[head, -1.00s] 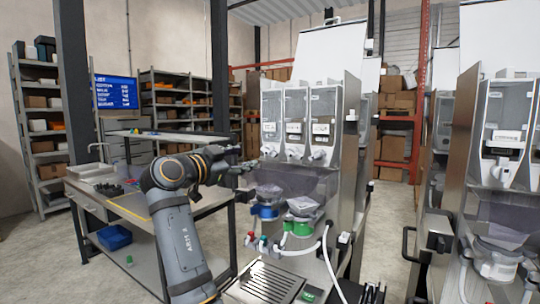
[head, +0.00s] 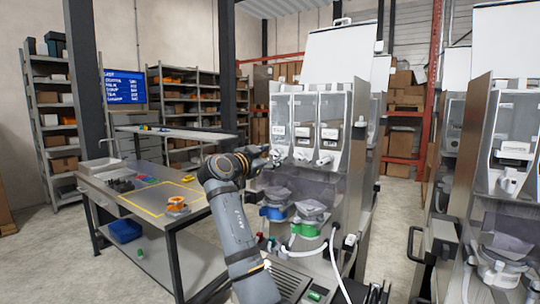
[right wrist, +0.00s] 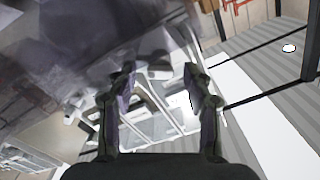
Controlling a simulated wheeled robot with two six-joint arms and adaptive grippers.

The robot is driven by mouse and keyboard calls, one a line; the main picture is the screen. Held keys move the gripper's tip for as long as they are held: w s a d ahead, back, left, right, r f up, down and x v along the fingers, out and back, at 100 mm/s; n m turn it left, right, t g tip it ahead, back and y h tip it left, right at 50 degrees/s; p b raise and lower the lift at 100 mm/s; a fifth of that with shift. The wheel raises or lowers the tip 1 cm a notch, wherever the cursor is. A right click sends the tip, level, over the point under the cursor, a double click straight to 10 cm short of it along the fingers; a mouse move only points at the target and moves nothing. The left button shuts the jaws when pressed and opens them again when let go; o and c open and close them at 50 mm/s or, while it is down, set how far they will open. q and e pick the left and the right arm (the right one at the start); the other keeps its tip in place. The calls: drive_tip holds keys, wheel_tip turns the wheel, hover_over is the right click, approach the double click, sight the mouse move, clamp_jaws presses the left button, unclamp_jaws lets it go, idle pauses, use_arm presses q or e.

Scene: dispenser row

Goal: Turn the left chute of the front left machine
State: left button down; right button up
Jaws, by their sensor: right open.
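The front left machine (head: 330,110) stands right of centre in the head view, with three clear hoppers in a row. Its left chute, a white spout (head: 278,154), sits low on the left hopper. My right gripper (head: 270,161) reaches it from the left; it is small here, and I cannot tell whether it touches the chute. In the right wrist view its two dark fingers (right wrist: 162,88) are spread apart, with pale machine parts beyond them. Nothing is clearly held between them. My left gripper is not in view.
Below the hoppers are a blue-collared cup (head: 274,213), a green-collared cup (head: 306,228) and white hoses. A workbench (head: 150,205) with a sink and an orange-and-white item (head: 177,205) stands left. A second machine (head: 505,150) stands right.

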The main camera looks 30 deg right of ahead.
clamp_jaws()
drive_tip(key=shift+a, duration=0.1)
